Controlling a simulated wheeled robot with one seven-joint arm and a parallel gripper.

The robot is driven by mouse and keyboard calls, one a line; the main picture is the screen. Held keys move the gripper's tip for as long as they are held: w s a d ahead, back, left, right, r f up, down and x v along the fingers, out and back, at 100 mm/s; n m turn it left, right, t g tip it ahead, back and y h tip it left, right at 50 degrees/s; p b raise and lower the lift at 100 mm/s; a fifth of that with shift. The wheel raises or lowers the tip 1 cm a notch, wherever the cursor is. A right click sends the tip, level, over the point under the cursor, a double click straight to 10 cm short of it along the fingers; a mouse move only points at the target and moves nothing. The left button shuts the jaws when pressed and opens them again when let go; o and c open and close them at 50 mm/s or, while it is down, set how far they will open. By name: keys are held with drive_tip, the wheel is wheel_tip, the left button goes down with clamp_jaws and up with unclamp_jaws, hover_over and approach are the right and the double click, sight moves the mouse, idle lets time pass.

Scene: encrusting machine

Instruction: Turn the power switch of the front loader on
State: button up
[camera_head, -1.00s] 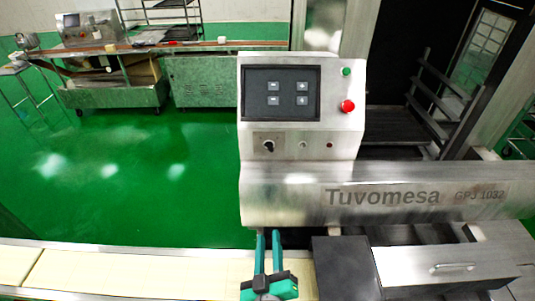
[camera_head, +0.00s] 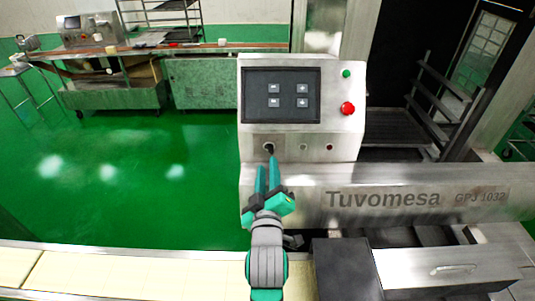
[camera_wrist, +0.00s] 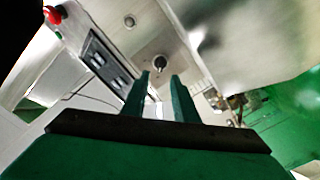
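The front loader (camera_head: 415,180) is a steel machine marked Tuvomesa with an upright control box. In the wrist view the switch (camera_wrist: 160,63) shows just beyond and between my fingertips. My gripper (camera_head: 267,163) has two green fingers pointing up at the switch, just below it in the head view. In the wrist view my gripper (camera_wrist: 161,76) is open with a gap between its fingers, which look clear of the knob.
Above the switch are a dark screen (camera_head: 281,94), a green button (camera_head: 346,73) and a red stop button (camera_head: 347,108). A conveyor (camera_head: 120,274) runs along the front left. A dark box (camera_head: 340,268) stands right of my arm.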

sight(267, 150)
drive_tip(key=w, duration=0.7)
clamp_jaws()
